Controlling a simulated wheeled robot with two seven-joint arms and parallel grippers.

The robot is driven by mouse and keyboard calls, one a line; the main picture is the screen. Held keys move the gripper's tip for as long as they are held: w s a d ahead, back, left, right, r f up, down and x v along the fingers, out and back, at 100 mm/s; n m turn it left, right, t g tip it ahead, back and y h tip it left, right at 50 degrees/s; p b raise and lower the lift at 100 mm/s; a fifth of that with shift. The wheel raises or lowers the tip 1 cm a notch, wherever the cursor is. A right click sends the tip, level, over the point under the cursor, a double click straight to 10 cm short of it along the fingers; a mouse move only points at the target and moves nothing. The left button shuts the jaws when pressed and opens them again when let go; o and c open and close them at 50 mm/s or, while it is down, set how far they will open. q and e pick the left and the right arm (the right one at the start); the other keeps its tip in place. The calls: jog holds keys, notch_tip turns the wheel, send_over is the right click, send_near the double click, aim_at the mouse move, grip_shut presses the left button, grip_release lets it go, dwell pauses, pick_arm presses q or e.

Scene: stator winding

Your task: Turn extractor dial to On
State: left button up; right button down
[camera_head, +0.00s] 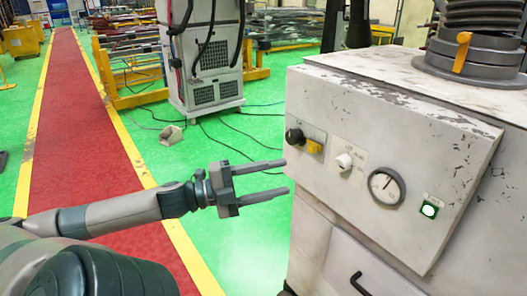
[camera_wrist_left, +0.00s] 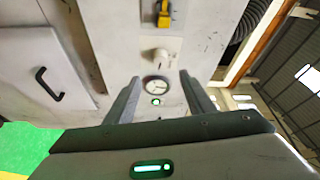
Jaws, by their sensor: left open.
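A white round dial (camera_head: 344,161) sits on a small labelled plate on the front of the worn white extractor cabinet (camera_head: 395,115). Its lettering is too small to read. In the left wrist view the white dial (camera_wrist_left: 155,57) stands out above a round gauge (camera_wrist_left: 156,87). My left gripper (camera_head: 285,176) is open and empty, in front and to the left of the panel, apart from the dial. In the left wrist view its two fingers (camera_wrist_left: 160,77) flank the gauge, with the dial above. My right gripper is not in view.
Left of the dial is a black knob (camera_head: 294,136) with a yellow piece (camera_head: 314,147). A green lit button (camera_head: 430,210) is at the panel's lower right. A dark handle (camera_head: 362,285) juts out below.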

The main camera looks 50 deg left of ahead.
pick_arm(q)
jog(key=shift+v, duration=1.3)
